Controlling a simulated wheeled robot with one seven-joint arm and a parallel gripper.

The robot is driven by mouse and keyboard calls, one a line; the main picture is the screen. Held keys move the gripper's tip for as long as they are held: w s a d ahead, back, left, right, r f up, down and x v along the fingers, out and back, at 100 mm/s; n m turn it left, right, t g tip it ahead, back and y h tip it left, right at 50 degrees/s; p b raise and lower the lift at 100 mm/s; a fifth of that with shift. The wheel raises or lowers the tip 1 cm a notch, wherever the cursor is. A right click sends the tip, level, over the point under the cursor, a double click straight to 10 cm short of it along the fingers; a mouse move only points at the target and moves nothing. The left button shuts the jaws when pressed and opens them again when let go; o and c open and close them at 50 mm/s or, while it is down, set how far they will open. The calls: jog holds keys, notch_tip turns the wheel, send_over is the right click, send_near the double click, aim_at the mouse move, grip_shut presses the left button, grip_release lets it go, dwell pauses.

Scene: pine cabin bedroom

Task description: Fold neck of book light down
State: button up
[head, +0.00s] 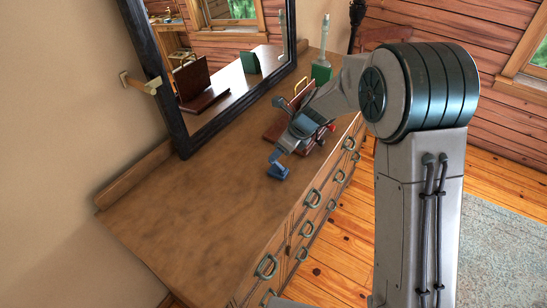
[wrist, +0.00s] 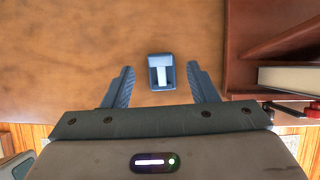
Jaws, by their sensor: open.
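The small blue book light (head: 278,171) rests on the wooden dresser top, just below my gripper in the head view. In the wrist view the book light (wrist: 153,80) shows as a dark blue-grey piece with a pale strip, centred between the fingers. I cannot tell its neck angle clearly. My gripper (wrist: 160,68) is open, with one finger on each side of the light and bare wood showing in both gaps. In the head view my gripper (head: 281,151) is at the light's upper end; whether they touch is unclear.
The dresser top (head: 185,215) is clear to the left and front. A reddish-brown wooden holder (wrist: 240,45) with a pale book (wrist: 290,78) stands close on the right. A dark-framed mirror (head: 168,85) stands behind. A green bottle-like object (head: 322,70) is at the far end.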

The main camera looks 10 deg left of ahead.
jog(key=shift+v, duration=2.65)
